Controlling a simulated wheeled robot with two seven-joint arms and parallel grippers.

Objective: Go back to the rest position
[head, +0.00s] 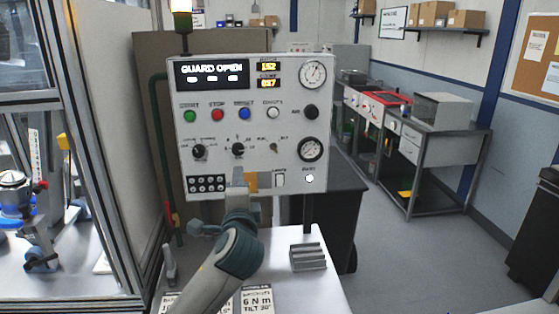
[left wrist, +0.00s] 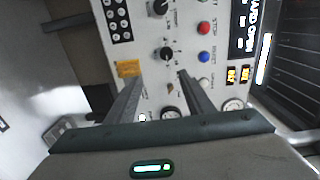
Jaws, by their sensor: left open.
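My left gripper (head: 238,178) is in front of the lower part of the grey control panel (head: 255,128), its arm rising from the bottom of the head view. In the left wrist view the two fingers of the left gripper (left wrist: 160,74) are apart with nothing between them, pointing at the panel (left wrist: 182,30). I cannot tell how far the fingertips are from the panel face. The panel's display (head: 212,73) reads "GUARD OPEN". My right gripper is not in view.
A white bench (head: 288,285) below the panel carries a grey grooved block (head: 308,257) and printed cards (head: 257,300). A framed glass enclosure (head: 75,100) stands close on the left. Open floor (head: 400,260) lies to the right, before a steel workbench (head: 440,150).

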